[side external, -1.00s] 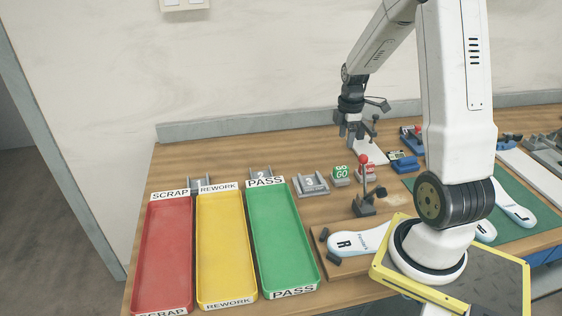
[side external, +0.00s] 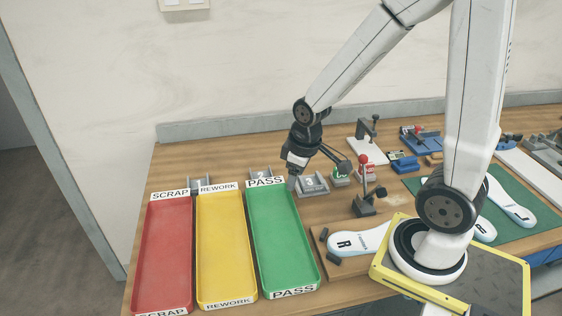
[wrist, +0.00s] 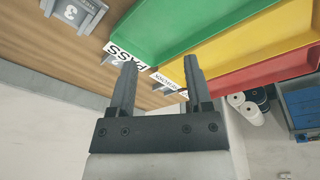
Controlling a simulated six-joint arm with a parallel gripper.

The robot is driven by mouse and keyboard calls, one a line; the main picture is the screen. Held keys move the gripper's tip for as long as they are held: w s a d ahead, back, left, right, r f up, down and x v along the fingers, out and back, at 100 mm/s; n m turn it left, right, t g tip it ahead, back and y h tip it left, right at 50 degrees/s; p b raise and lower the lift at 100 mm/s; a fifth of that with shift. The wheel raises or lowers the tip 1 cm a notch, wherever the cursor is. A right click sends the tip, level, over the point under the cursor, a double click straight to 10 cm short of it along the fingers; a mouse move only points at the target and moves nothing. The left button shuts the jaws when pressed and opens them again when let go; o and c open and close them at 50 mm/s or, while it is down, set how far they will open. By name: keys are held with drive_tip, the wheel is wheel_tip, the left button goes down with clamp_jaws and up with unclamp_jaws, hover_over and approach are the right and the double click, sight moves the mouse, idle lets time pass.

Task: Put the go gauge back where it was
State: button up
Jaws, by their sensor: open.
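The go gauge (side external: 341,181), a small green-and-white block, stands on the table right of the numbered stand 3 (side external: 313,185). It is partly hidden behind my wrist, and its label cannot be read now. My gripper (side external: 292,183) is open and empty, left of the gauge, above the back end of the green PASS tray (side external: 283,245). In the wrist view, my gripper (wrist: 161,65) shows two spread fingers with nothing between them. Stand 3 also shows in the wrist view (wrist: 88,8); the gauge does not.
Yellow REWORK (side external: 226,250) and red SCRAP (side external: 167,250) trays lie left of the green one. An insole marked R (side external: 358,240) lies in front.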

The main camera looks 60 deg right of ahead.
drive_tip(key=a, duration=0.1)
drive_tip(key=s+a+m, duration=0.1)
drive_tip(key=a, duration=0.1)
drive_tip(key=s+a+m, duration=0.1)
drive_tip(key=a, duration=0.1)
drive_tip(key=shift+s+a+f+t, duration=0.1)
drive_tip(key=shift+t, duration=0.2)
